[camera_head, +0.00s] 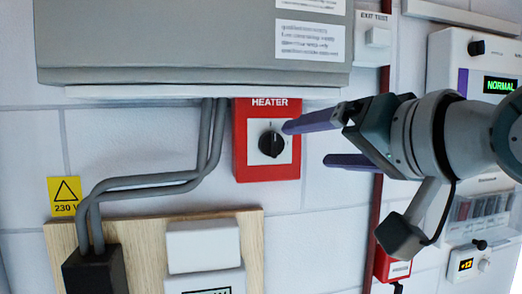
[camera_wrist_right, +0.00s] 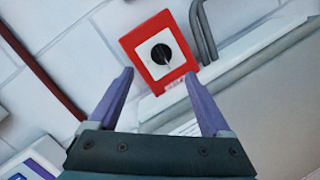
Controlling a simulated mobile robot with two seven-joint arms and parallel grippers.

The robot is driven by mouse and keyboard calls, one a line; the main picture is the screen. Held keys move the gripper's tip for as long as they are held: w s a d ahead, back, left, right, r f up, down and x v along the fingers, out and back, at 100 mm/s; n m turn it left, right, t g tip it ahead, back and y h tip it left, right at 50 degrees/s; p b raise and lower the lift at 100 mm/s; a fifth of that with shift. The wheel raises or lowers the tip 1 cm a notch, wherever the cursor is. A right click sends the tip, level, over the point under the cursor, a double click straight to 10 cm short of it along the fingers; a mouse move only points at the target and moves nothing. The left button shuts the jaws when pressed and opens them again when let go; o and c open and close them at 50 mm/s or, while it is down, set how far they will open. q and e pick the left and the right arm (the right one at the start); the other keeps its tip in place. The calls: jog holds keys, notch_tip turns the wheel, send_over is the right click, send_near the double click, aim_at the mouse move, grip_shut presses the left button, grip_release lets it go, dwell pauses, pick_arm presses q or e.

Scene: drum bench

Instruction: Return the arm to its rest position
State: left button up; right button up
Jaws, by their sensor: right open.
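My right gripper (camera_head: 308,142) comes in from the right in the head view, its two purple fingers spread apart with nothing between them. The upper finger's tip is near the right edge of the red heater box (camera_head: 240,172), which carries a black knob (camera_head: 271,143) on a white plate. I cannot tell whether the finger touches the box. In the right wrist view my open gripper (camera_wrist_right: 158,85) points toward the heater box (camera_wrist_right: 137,42), and the knob (camera_wrist_right: 161,54) shows beyond and between the fingertips. My left gripper is not in view.
A grey cabinet (camera_head: 160,45) hangs above the heater box. Grey conduits (camera_head: 150,181) run down left to a black block (camera_head: 95,272) on a wooden board (camera_head: 140,228).

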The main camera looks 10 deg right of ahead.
jog(key=s+d+f+n+g+h, duration=0.1)
jog(key=s+f+n+g, duration=0.15)
jog(key=s+f, duration=0.45)
jog(key=s+f+n+g+h, duration=0.1)
jog(key=s+f+g, duration=0.35)
jog(key=f, duration=0.55)
jog(key=s+d+f+n+g+h, duration=0.1)
jog(key=s+f, duration=0.3)
jog(key=s, duration=0.4)
jog(key=s+d+f+n+g+h, duration=0.1)
jog(key=s+f+g, duration=0.3)
jog(key=s, duration=0.4)
jog(key=shift+s+d+n, duration=0.35)
jog(key=shift+d+n, duration=0.1)
